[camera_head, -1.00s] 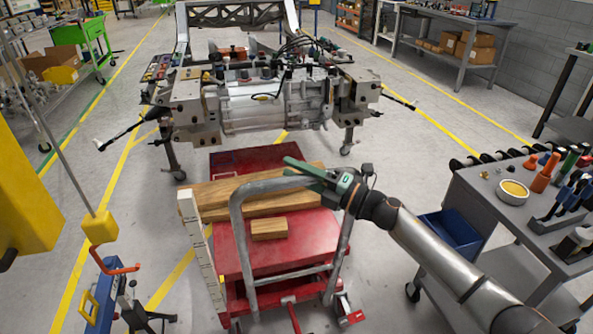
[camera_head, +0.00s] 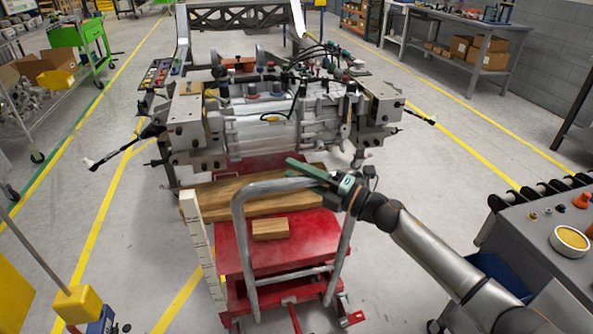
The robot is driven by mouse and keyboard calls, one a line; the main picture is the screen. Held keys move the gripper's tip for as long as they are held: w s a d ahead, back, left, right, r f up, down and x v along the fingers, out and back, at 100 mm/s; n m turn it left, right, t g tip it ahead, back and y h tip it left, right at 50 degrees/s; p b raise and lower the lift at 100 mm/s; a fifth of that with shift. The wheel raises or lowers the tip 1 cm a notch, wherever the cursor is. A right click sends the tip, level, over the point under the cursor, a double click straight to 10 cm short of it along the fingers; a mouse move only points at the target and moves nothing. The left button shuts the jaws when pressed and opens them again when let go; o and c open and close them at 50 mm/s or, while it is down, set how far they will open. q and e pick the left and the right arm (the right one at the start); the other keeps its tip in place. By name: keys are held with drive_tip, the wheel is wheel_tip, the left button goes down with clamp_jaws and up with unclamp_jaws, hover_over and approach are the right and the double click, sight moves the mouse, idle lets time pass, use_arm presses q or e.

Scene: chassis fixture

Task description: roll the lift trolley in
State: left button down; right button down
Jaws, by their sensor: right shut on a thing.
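The red lift trolley (camera_head: 300,258) stands low in the middle of the camera_head view, with a grey tubular handle (camera_head: 240,240) at its near end. My right gripper (camera_head: 312,172), green with a dark wrist, is shut on the top bar of the handle, near its right corner. Wooden beams (camera_head: 225,194) lie across the trolley's far part, and a small wood block (camera_head: 270,229) lies on its red top. The far end of the trolley reaches under the near side of the chassis fixture's metal drive unit (camera_head: 262,132). My left gripper is not in view.
A grey tool cart (camera_head: 530,235) stands close on the right, beside my right arm. A yellow post part (camera_head: 78,304) is at lower left. A white measuring strip (camera_head: 201,245) stands at the trolley's left side. Floor is clear left and right of the fixture.

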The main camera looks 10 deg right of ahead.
drive_tip(key=shift+s+d+f, duration=0.1)
drive_tip(key=shift+d+f, duration=0.05)
drive_tip(key=shift+f, duration=0.5)
drive_tip(key=c, duration=0.7)
unclamp_jaws()
drive_tip(key=shift+d, duration=0.1)
drive_tip(key=shift+o, duration=0.6)
drive_tip(key=shift+r, duration=0.2)
drive_tip(key=b+v, duration=0.1)
drive_tip(key=v, duration=1.1)
drive_tip(key=shift+s+d, duration=0.15)
drive_tip(key=shift+d, duration=0.05)
drive_tip(key=shift+r, duration=0.1)
